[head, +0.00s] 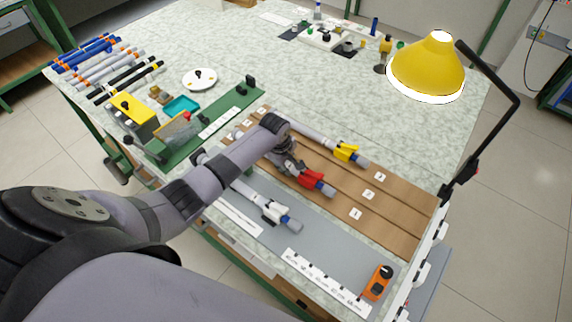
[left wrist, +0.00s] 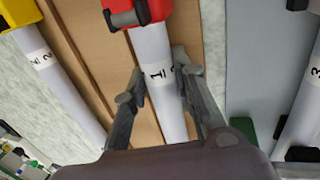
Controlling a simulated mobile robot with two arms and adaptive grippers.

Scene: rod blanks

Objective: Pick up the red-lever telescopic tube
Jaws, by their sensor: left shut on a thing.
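The red-lever telescopic tube (head: 313,182) lies on the brown grooved board in the head view. In the left wrist view its white barrel (left wrist: 147,45) with a printed band runs between my fingers, and its red lever clamp shows at the top. My left gripper (head: 290,164) is over the barrel, just behind the red clamp. In the left wrist view the left gripper (left wrist: 160,78) is shut on the barrel, one finger on each side. The arm hides the tube's far end in the head view. I cannot tell whether the tube is lifted. My right gripper is not in view.
A yellow-lever tube (head: 346,152) lies behind on the brown board (head: 400,213); a white-lever tube (head: 270,210) lies in front on the grey mat (head: 325,248). An orange device (head: 378,282) sits at front right. A yellow lamp (head: 428,68) overhangs the right side.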

